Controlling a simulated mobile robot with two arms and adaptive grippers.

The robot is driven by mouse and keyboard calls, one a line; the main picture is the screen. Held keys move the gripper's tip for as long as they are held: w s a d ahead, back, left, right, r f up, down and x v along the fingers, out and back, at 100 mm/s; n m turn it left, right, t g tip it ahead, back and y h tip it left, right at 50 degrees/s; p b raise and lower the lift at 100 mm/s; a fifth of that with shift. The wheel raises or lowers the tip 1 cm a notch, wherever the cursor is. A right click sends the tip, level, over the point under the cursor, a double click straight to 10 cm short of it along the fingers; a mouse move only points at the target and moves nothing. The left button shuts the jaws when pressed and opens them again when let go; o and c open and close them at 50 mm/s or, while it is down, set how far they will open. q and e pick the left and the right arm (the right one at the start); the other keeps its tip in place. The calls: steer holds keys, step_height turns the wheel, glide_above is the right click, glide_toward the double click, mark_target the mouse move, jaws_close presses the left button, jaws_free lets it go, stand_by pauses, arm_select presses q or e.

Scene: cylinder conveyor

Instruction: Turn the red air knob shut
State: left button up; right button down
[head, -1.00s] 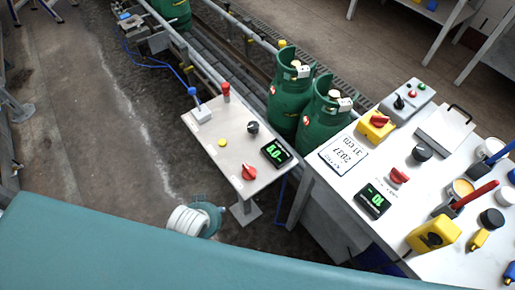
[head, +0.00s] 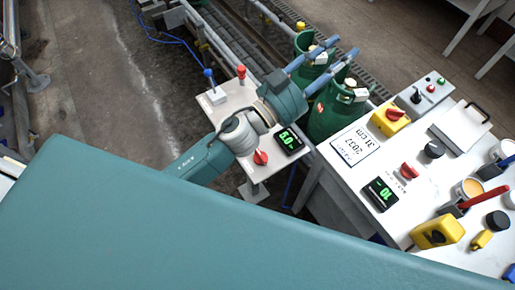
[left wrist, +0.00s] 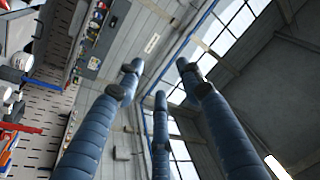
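Several red knobs show in the head view, and I cannot tell by label which is the air knob. One red knob (head: 261,157) is on the small stand beside a green-lit display (head: 288,140). Another red knob (head: 409,170) is on the white table above a second display (head: 382,194). A third red knob (head: 394,114) sits on a yellow box. My left gripper (head: 342,48) reaches over the small stand, its fingers spread in front of the green cylinders. In the left wrist view its blue fingers (left wrist: 160,95) are apart with nothing between them. My right gripper is out of view.
Green gas cylinders (head: 335,117) stand by the conveyor behind the stand. A red-topped post (head: 241,73) and blue-topped lever (head: 209,75) rise from the small stand (head: 232,97). The white table (head: 350,180) also holds a clipboard, cups and a yellow tool.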

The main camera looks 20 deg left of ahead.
arm_select(q)
steer(key=s+d+r+m+g+h, duration=0.1)
steer(key=s+d+m+g+h, duration=0.65)
steer(key=d+m+g, duration=0.3)
steer(key=s+d+f+m+g+y, duration=0.2)
steer(key=s+d+f+m+g, duration=0.1)
steer(key=s+f+g, duration=0.15)
steer(key=g+y+p, duration=0.1)
steer(key=g+y, duration=0.1)
steer(key=y, duration=1.6)
glide_above(258, 153)
step_height(258, 153, down, 20)
step_height(258, 153, down, 9)
steer(key=p, duration=0.2)
steer(key=shift+a+f+p, duration=0.1)
steer(key=shift+f+p, duration=0.05)
steer(key=shift+p, duration=0.25)
steer(key=shift+f, duration=0.75)
